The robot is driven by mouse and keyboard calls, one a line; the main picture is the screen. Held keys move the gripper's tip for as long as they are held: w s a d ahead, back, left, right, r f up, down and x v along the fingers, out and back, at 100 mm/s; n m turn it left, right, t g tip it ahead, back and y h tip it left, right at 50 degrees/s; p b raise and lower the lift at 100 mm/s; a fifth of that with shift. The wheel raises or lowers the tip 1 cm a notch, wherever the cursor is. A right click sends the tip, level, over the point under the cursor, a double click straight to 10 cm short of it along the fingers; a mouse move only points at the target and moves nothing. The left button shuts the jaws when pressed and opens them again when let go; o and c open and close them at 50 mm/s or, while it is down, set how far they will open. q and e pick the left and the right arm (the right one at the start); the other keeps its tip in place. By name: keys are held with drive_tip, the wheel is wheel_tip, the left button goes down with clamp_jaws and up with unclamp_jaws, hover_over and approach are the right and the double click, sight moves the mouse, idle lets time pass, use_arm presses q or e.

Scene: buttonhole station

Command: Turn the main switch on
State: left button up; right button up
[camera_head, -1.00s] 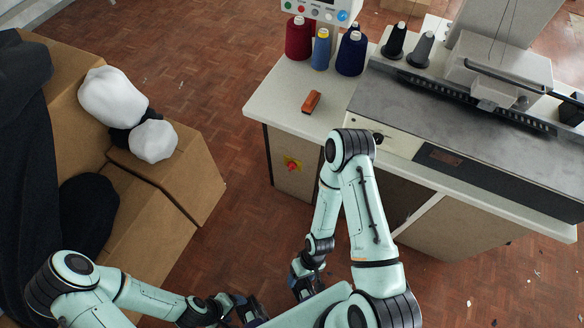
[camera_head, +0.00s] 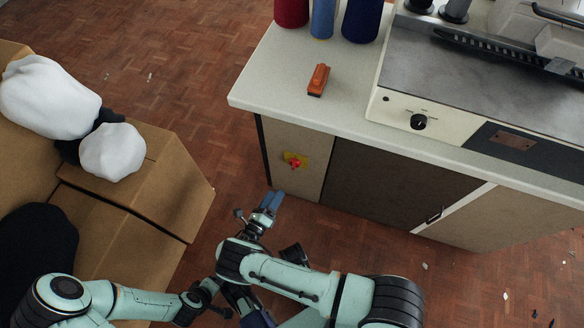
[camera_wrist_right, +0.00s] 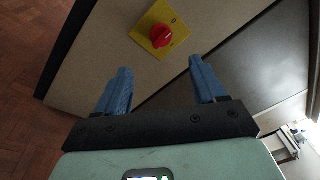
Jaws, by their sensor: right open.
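The main switch is a red rotary knob (camera_head: 295,163) on a yellow plate (camera_head: 288,156), on the front panel of the sewing station's cabinet. In the right wrist view the red knob (camera_wrist_right: 161,36) sits beyond the fingertips, between them and nearer the top edge, with marks on its yellow plate (camera_wrist_right: 145,22). My right gripper (camera_head: 272,200) points up toward the cabinet, below and left of the switch in the head view. Its blue fingers (camera_wrist_right: 160,78) are apart, with nothing between them, and not touching the knob. My left gripper (camera_head: 215,290) is low in the head view, partly overlapped; its jaws are unclear.
The cabinet's white worktop (camera_head: 255,85) overhangs the switch panel. An orange-brown object (camera_head: 318,79) and thread cones (camera_head: 361,20) stand on it. A black knob (camera_head: 418,121) is on the machine front. Cardboard boxes (camera_head: 190,185) with white bundles stand left; open floor (camera_head: 190,60) lies between.

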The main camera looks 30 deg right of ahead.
sight(294, 165)
drive_tip(key=x, duration=1.2)
drive_tip(key=shift+d, duration=0.45)
drive_tip(key=c, duration=1)
